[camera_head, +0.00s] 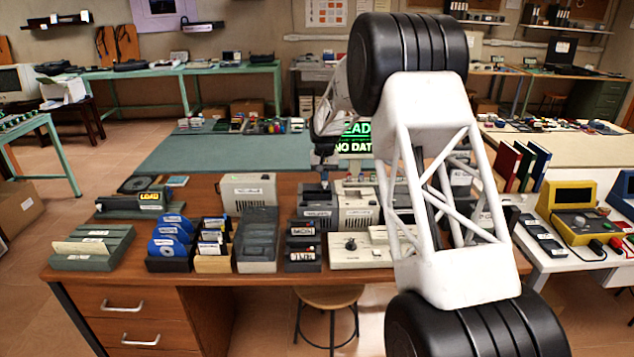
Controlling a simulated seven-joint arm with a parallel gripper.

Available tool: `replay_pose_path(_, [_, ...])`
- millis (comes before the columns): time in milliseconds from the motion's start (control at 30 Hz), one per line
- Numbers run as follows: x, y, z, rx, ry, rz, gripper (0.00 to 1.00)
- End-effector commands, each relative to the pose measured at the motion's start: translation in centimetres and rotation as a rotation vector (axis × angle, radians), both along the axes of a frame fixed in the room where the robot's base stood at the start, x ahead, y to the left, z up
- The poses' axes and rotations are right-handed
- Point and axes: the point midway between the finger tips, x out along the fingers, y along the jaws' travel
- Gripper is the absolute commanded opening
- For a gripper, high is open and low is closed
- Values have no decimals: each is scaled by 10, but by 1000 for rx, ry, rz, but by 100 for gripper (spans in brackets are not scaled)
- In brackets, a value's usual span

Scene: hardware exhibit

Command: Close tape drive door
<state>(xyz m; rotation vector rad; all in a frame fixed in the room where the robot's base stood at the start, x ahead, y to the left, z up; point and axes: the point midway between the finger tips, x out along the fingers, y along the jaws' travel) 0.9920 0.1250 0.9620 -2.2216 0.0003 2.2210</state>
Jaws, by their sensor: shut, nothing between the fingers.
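My gripper (325,182) is shut and points down over the middle of the wooden desk, just above a grey boxy unit (318,212). Nothing shows between its fingers. The unit stands among several beige and grey devices, with a beige box (356,206) beside it on the right. A dark display with green letters ending in "NO DAT" (355,148) stands behind them, partly covered by my arm. I cannot tell for certain which unit is the tape drive, or whether its door is open or touched by the gripper. My arm hides the right part of the row.
The wooden desk (75,277) holds a grey tray (92,258), blue discs in a rack (172,238), a dark translucent case (257,240) and a flat beige device (360,250). A yellow instrument (578,232) stands on the white table at right. Little desk surface is free.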

Motion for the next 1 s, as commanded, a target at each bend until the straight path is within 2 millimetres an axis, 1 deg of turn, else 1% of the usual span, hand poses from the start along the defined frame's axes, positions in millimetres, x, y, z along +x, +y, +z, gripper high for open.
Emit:
replay_pose_path(700, [-10,0,0,0,1,0,0])
replay_pose_path(1000, [-10,0,0,0,0,0,0])
